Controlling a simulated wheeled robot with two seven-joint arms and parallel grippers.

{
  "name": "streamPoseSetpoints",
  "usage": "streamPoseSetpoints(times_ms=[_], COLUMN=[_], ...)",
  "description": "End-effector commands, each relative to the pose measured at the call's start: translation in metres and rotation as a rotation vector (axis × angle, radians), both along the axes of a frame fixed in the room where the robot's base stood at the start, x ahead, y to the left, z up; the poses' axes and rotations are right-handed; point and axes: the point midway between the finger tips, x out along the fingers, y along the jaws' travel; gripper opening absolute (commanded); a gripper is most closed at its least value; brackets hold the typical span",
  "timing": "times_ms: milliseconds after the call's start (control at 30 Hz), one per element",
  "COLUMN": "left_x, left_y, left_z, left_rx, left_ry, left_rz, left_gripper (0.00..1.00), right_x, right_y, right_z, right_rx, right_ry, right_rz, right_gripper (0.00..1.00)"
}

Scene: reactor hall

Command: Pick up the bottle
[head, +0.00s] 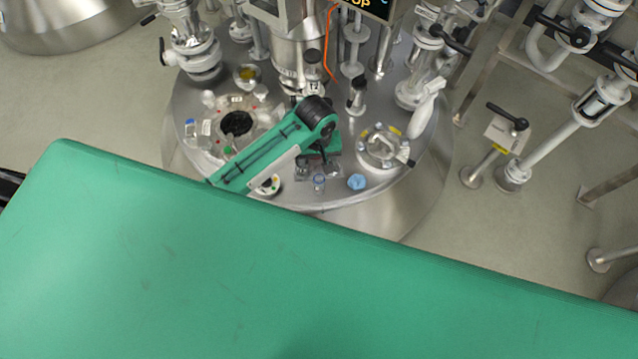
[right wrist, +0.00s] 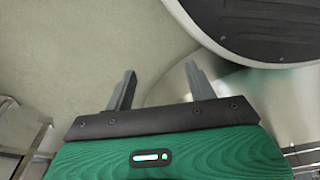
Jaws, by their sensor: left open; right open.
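A small clear bottle with a bluish tint (head: 319,183) stands on the round steel reactor lid (head: 300,203) near its front edge. My left gripper (head: 318,172) is open just behind and above this bottle in the head view; I cannot tell whether a finger touches it. The left arm covers part of the lid. A white bottle-like shape (head: 425,110) leans at the lid's right side. My right gripper (right wrist: 158,85) is open and empty in the right wrist view, over the floor; it does not show in the head view.
A small blue object (head: 356,182) lies right of the clear bottle. A round sight port (head: 382,147) and an open port (head: 238,124) flank my left arm. Pipes and valves (head: 197,55) rise at the back. In the right wrist view a dark round panel (right wrist: 262,25) is close by.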

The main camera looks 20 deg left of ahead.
Motion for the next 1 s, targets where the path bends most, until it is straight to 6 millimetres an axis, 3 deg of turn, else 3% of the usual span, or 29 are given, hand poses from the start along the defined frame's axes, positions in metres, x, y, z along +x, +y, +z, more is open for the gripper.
streamPoseSetpoints(times_ms=[200,500,767,1000], left_x=[0.009,0.009,0.010,0.014], left_y=[0.003,0.003,0.003,0.002], left_z=[-0.016,-0.073,-0.093,-0.128], left_rx=[0.019,0.017,0.018,0.018], left_ry=[0.014,0.013,0.012,0.012], left_rz=[0.037,0.035,0.034,0.034], left_gripper=[0.61,0.61,0.61,0.61], right_x=[-0.004,0.009,0.014,0.023], right_y=[0.000,0.006,0.008,0.011], right_z=[-0.010,0.009,0.017,0.032], right_rx=[0.001,0.005,0.008,0.012], right_ry=[0.003,0.002,0.001,-0.002], right_rz=[0.000,-0.004,-0.005,-0.007], right_gripper=[0.56,0.56,0.56,0.56])
